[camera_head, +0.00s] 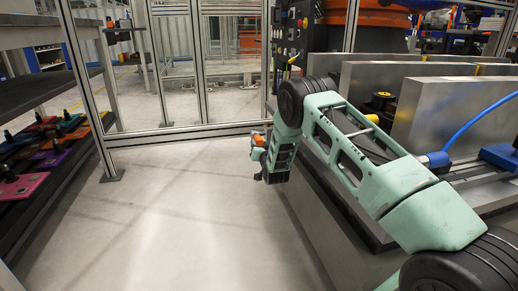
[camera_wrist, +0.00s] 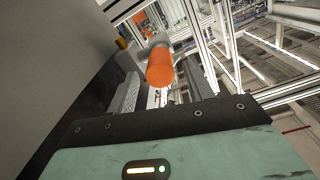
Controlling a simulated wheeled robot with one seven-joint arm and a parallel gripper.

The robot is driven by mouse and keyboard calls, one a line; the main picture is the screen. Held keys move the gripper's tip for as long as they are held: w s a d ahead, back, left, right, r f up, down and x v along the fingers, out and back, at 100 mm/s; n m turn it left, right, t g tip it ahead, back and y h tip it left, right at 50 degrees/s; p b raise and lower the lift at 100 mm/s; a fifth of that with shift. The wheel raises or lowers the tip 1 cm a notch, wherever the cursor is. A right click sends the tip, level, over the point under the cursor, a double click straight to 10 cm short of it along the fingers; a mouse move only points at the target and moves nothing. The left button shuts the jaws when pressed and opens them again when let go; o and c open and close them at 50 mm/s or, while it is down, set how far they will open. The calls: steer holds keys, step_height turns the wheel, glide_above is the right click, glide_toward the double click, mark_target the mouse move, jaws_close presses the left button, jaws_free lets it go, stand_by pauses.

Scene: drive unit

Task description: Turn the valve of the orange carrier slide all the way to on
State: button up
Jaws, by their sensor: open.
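My gripper (camera_head: 272,176) hangs at the left edge of the grey bench, beyond my mint-green arm. In the wrist view my gripper (camera_wrist: 162,94) is open, its dark fingers apart. An orange cylinder with a grey end (camera_wrist: 160,68) shows past and between the fingers; touching or apart I cannot tell. A small orange part (camera_head: 259,139) shows beside my gripper in the head view; I cannot tell whether it is the same thing. The orange carrier slide and its valve cannot be made out for certain, nor can the valve's setting.
The grey bench (camera_head: 337,226) runs along the right with upright metal plates. A blue hose (camera_head: 478,122) leads to a blue fitting (camera_head: 437,159). A yellow and black knob (camera_head: 382,97) stands between the plates. Coloured carriers (camera_head: 22,188) lie on the left shelf. The floor between is clear.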

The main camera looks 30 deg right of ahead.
mark_target(257, 138)
steer(key=shift+b+x, duration=0.85)
steer(key=shift+x, duration=1.3)
jaws_close()
steer(key=shift+r, duration=0.15)
